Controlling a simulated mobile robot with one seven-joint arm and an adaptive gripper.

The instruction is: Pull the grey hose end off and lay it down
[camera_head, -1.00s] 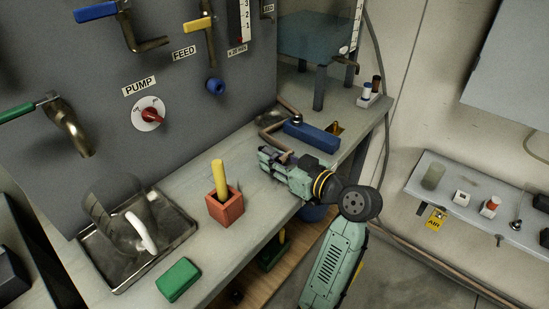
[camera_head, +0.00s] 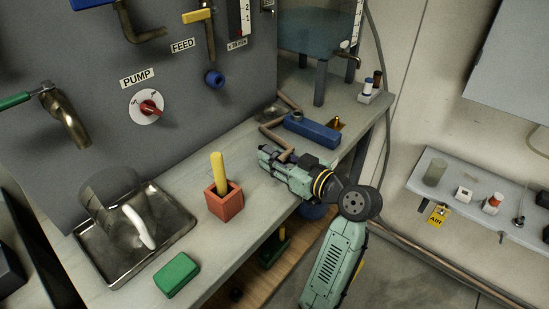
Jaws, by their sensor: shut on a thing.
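My gripper (camera_head: 275,157) is low over the bench's right part, shut on a thin tube. I take this tube to be the hose (camera_head: 270,136); it looks pinkish-brown rather than grey here. It bends from between my fingers up and back past a blue block (camera_head: 316,131). The fingers partly hide the held end. A small grey ring shows on top of the blue block's left end. I cannot tell whether the hose still touches a fitting there.
A red holder (camera_head: 224,204) with a yellow stick stands left of my gripper. A green block (camera_head: 177,275) and a metal tray (camera_head: 110,263) lie further left. A clear tank (camera_head: 318,50) stands behind. Bare bench top (camera_head: 248,188) lies between holder and gripper.

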